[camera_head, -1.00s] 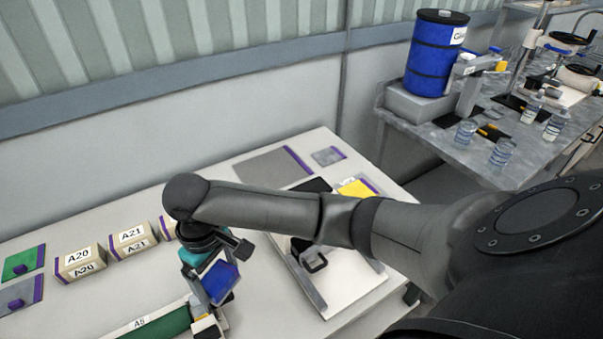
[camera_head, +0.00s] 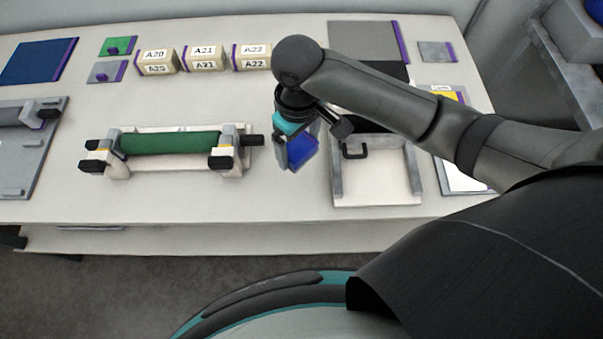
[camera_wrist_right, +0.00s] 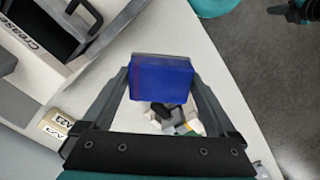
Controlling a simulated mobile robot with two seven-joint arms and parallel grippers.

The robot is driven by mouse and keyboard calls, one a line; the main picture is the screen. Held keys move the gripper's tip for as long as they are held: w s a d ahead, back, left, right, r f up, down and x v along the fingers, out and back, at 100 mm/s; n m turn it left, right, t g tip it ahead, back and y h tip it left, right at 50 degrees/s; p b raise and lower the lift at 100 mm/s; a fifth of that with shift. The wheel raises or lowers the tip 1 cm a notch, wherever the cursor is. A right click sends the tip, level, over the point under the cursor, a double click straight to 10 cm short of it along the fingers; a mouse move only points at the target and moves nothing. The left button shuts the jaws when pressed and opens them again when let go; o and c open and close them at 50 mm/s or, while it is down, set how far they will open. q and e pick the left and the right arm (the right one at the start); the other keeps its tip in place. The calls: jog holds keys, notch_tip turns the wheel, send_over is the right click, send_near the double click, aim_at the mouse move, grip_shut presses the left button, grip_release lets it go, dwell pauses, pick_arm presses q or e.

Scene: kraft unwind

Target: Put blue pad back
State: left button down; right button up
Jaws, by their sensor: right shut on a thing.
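The blue pad (camera_head: 304,151) is a small blue block with a grey backing. My right gripper (camera_head: 291,150) is shut on it and holds it over the table, between the green roll stand and the white-floored tray. In the right wrist view the blue pad (camera_wrist_right: 162,80) sits between the two fingertips, its blue face toward the camera. What lies directly under it is partly hidden. My left gripper does not show in the head view. A dark, cropped piece at the top right of the wrist view may be part of it, but its jaws are unclear.
The green roll (camera_head: 170,143) lies on its stand to the left. Labelled boxes A20 (camera_head: 157,62), A21 (camera_head: 205,59) and A22 (camera_head: 251,57) stand behind. A dark blue panel (camera_head: 38,62) and green and grey plates lie back left. The tray (camera_head: 375,196) is right. The front table strip is clear.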

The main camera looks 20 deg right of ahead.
aim_at(300, 182)
notch_tip(300, 182, down, 13)
jog(key=b, duration=0.2)
jog(key=shift+d+f+b, duration=0.1)
jog(key=shift+f+b, duration=0.1)
jog(key=shift+b, duration=0.2)
jog(key=shift+f, duration=0.1)
jog(key=o, duration=0.9)
jog(key=shift+o, duration=0.2)
notch_tip(300, 182, up, 12)
jog(key=p, duration=0.3)
